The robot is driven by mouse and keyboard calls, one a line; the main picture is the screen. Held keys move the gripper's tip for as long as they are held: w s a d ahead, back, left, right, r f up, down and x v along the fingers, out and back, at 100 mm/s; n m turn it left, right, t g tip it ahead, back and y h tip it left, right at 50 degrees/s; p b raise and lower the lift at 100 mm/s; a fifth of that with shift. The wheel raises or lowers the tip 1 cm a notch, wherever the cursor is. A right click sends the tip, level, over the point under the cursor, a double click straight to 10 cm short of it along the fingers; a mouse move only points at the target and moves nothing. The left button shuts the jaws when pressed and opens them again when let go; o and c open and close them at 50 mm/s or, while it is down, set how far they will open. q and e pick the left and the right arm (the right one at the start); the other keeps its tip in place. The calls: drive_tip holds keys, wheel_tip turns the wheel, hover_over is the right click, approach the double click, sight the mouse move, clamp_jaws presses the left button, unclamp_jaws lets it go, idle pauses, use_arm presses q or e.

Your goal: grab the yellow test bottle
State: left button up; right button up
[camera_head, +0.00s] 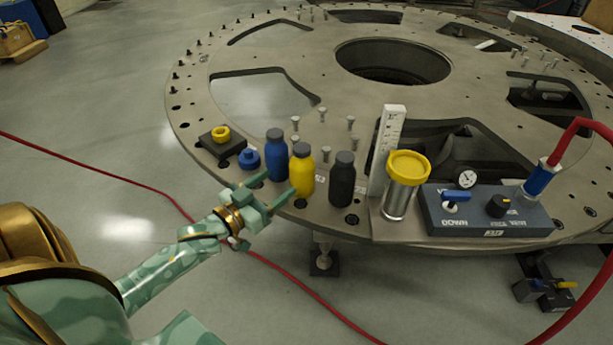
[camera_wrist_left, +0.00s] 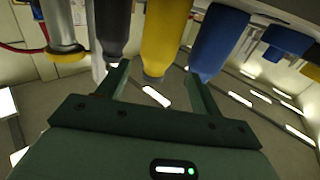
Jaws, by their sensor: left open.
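The yellow test bottle (camera_head: 302,176) stands upright near the plate's front edge, between a blue bottle (camera_head: 276,158) and a black bottle (camera_head: 342,184). My left gripper (camera_head: 275,183) is open and empty at the plate's edge, its fingers pointing at the yellow bottle from the lower left. In the left wrist view, which is upside down, the yellow bottle (camera_wrist_left: 163,38) shows in the gap between the finger tips (camera_wrist_left: 158,72). One finger overlaps the blue bottle (camera_wrist_left: 217,40), the other lies by the black bottle (camera_wrist_left: 112,28). Whether the fingers touch anything I cannot tell.
The round turret plate (camera_head: 285,45) has holes and upright bolts. A white gauge block (camera_head: 392,135), a yellow-lidded jar (camera_head: 398,200) and a valve box (camera_head: 475,218) stand right of the bottles. A blue knob (camera_head: 249,160) sits left. A red hose (camera_head: 120,178) crosses the floor.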

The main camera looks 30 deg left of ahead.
sight(293, 173)
use_arm(q)
drive_tip(key=w, duration=0.3)
drive_tip(key=shift+w+d+f+b, duration=0.1)
drive_tip(key=shift+w+d+b, duration=0.1)
drive_tip(key=shift+b, duration=0.1)
drive_tip(key=shift+w, duration=0.65)
drive_tip(key=w+b, duration=0.1)
drive_tip(key=w, duration=0.1)
drive_tip(key=w+d+b, duration=0.1)
drive_tip(key=w, duration=0.1)
drive_tip(key=shift+w+d+f, duration=0.2)
drive_tip(key=shift+w, duration=0.3)
drive_tip(key=shift+a+r, duration=0.15)
drive_tip(key=c, duration=1)
drive_tip(key=shift+r, duration=0.1)
drive_tip(key=shift+c, duration=0.7)
use_arm(e)
drive_tip(key=shift+s+d+f, duration=0.15)
drive_tip(key=shift+s+f, duration=0.2)
drive_tip(key=shift+f, duration=0.25)
drive_tip(key=shift+s+d+f, duration=0.1)
drive_tip(key=shift+s+f, duration=0.2)
drive_tip(key=shift+f, duration=0.3)
